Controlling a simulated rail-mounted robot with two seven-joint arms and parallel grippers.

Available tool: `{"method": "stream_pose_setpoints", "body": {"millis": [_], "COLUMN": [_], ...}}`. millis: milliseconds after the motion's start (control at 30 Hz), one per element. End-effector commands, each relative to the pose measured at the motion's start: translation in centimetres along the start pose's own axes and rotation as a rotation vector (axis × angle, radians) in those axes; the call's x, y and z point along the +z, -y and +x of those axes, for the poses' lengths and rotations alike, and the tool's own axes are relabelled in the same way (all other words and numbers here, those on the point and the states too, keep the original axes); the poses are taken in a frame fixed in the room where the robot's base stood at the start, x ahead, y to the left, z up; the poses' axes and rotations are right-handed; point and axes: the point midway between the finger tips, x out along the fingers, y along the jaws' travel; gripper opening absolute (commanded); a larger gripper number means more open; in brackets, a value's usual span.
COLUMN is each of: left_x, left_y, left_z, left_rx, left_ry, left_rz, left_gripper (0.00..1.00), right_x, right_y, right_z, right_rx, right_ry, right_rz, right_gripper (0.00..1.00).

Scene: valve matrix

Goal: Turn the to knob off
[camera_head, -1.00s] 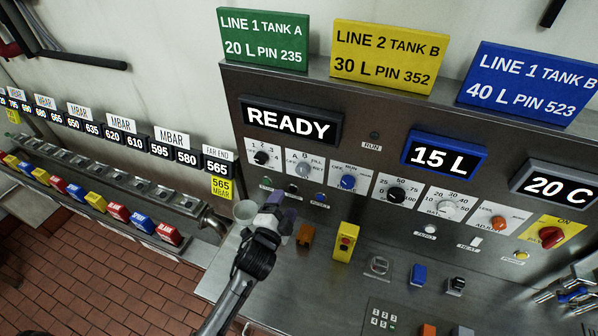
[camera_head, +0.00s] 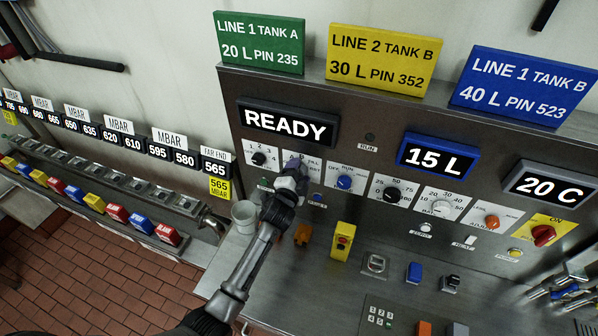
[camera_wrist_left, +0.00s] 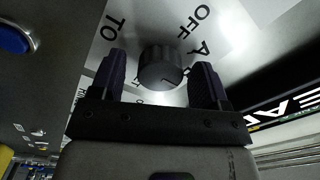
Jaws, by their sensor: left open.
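The knob (camera_wrist_left: 160,66) is round, dark and ribbed, on a pale plate (camera_wrist_left: 200,40) lettered TO, OFF and A in the left wrist view. My left gripper (camera_wrist_left: 159,75) is open, with one finger on each side of the knob. Whether the fingers touch it, I cannot tell. In the head view my left gripper (camera_head: 291,175) is in front of the second plate from the left, below the READY display (camera_head: 287,124), and hides that knob. My right gripper is not in view.
A blue knob (camera_head: 344,182) is just right of my gripper, and a black knob (camera_head: 259,158) is to its left.

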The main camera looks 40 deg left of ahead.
Motion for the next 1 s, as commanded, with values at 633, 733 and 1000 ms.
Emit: {"method": "stream_pose_setpoints", "body": {"millis": [633, 733, 1000], "left_x": [0.01, 0.01, 0.0], "left_y": [-0.01, -0.01, -0.01], "left_z": [0.33, 0.33, 0.33], "left_rx": [0.0, 0.0, 0.0], "left_ry": [0.0, 0.0, 0.0], "left_rz": [0.0, 0.0, -0.003], "left_gripper": [0.45, 0.36, 0.2], "right_x": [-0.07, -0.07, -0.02], "right_y": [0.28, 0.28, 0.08], "right_z": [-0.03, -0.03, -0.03], "right_rx": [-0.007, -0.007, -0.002], "right_ry": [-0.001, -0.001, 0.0], "right_rz": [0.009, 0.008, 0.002], "right_gripper": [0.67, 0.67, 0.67]}}
